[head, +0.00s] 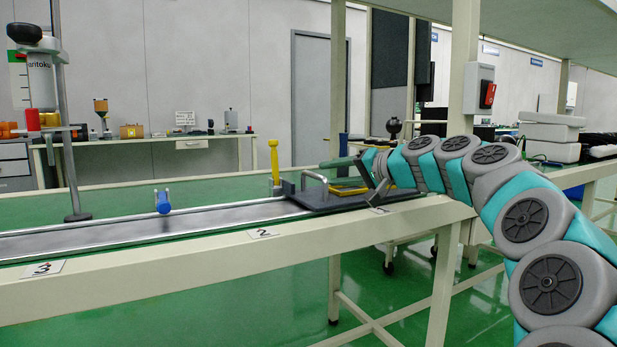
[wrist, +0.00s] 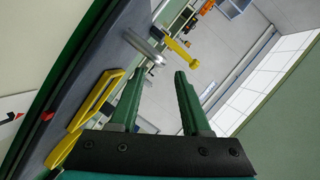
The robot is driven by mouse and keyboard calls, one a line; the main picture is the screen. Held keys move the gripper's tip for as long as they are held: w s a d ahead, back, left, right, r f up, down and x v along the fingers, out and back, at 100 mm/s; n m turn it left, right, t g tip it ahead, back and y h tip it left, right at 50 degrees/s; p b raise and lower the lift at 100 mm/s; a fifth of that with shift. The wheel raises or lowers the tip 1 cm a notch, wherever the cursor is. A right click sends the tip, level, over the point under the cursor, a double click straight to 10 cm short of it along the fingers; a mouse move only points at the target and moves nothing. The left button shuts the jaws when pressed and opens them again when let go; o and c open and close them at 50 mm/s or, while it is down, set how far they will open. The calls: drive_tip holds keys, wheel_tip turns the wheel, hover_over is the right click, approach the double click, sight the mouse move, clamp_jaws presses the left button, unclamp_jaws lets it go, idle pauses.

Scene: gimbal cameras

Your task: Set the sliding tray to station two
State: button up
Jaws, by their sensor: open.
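The dark grey sliding tray (head: 340,203) sits on the rail (head: 150,222), to the right of the plate marked 2 (head: 262,233). A metal bar handle (head: 316,184) stands at its left end, and a yellow piece (head: 349,190) lies on it. My gripper (head: 322,165) hovers above the tray, its green fingers pointing left toward the handle. In the wrist view my gripper (wrist: 159,74) is open and empty. The handle (wrist: 144,46) shows just beyond the fingertips, apart from them, and the yellow piece (wrist: 97,112) lies to the left.
A yellow knobbed post (head: 275,160) stands behind the rail by the tray's left end. A blue-handled lever (head: 163,202) and a pole (head: 68,140) stand farther left. A plate marked 3 (head: 43,267) is at the far left. The rail left of the tray is clear.

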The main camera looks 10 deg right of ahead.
sight(313, 176)
drive_tip(key=x, duration=0.7)
drive_tip(key=shift+c, duration=0.3)
clamp_jaws()
idle(1.0)
